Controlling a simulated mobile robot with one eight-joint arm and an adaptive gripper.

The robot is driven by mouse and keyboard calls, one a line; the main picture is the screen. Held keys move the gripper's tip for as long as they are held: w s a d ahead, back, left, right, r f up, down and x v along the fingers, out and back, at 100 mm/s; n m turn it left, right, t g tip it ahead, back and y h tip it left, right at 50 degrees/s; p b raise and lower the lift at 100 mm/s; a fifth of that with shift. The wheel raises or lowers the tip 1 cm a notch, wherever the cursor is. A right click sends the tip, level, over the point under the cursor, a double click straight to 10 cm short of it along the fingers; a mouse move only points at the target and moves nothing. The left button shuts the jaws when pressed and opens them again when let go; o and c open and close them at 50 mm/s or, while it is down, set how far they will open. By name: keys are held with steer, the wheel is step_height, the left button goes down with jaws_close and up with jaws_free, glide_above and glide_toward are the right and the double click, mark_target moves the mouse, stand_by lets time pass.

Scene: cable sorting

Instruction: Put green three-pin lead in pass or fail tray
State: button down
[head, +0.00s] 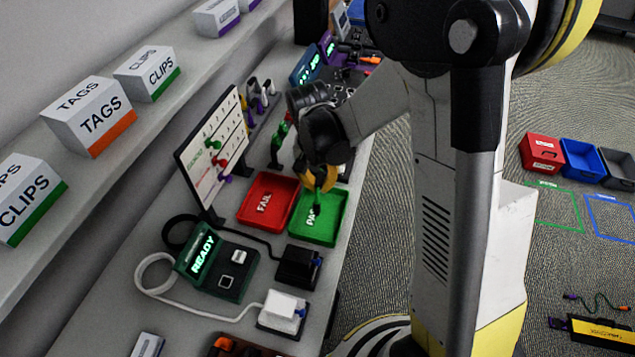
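My gripper (318,182), with yellow fingertips, points down over the far part of the green PASS tray (340,225). A small dark green piece (318,198) shows at the fingertips, seemingly the green lead's plug held between them. Its pins and cable cannot be made out. The red FAIL tray (251,212) lies just left of the green tray and looks empty. Another green-topped item (279,133) stands upright behind the trays, left of my gripper.
A tester (222,268) with a lit READY display stands in front of the trays, with black (299,266) and white (284,312) cabled sockets beside it. A white board (212,150) with coloured pegs stands left. Boxes line the shelf (140,120).

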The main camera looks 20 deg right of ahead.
steer(key=shift+d+r+m, duration=0.15)
steer(key=shift+d+m, duration=0.05)
steer(key=shift+m, duration=0.5)
steer(key=shift+a, duration=0.1)
steer(key=shift+s+f+b, duration=0.1)
steer(key=shift+f+b, duration=1.2)
steer(key=shift+f, duration=0.9)
steer(key=shift+f+b, duration=0.6)
steer(key=shift+f+b, duration=0.9)
steer(key=shift+b, duration=0.5)
steer(key=c, duration=0.9)
jaws_free()
steer(key=shift+c, duration=0.2)
